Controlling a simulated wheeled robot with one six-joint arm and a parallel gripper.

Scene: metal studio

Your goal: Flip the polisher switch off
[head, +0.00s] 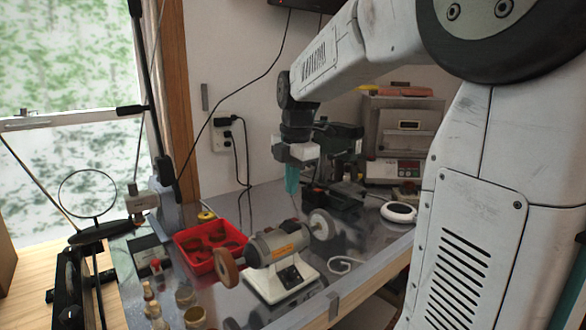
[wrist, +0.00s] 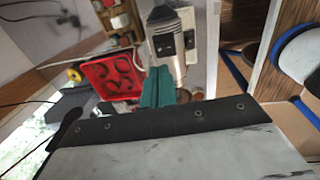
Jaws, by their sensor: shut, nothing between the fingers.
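The polisher (head: 277,243) is a grey bench motor with a wheel at each end, on a white base on the metal bench. Its dark switch plate (head: 289,275) is on the front of the base; the switch's position is too small to tell. My gripper (head: 292,191) has teal fingers, shut and empty, pointing down. In the head view they hang above the polisher, apart from it. In the wrist view the gripper (wrist: 156,74) overlaps the left side of the polisher (wrist: 182,68), hiding part of it. A dark plate (wrist: 165,46) shows on the polisher there.
A red tray (head: 205,262) with round parts stands left of the polisher. Small jars (head: 193,316) and a ring magnifier (head: 88,194) are further left. A kiln-like box (head: 402,140) stands at the back right. A white round pad (head: 398,212) and a cable lie right.

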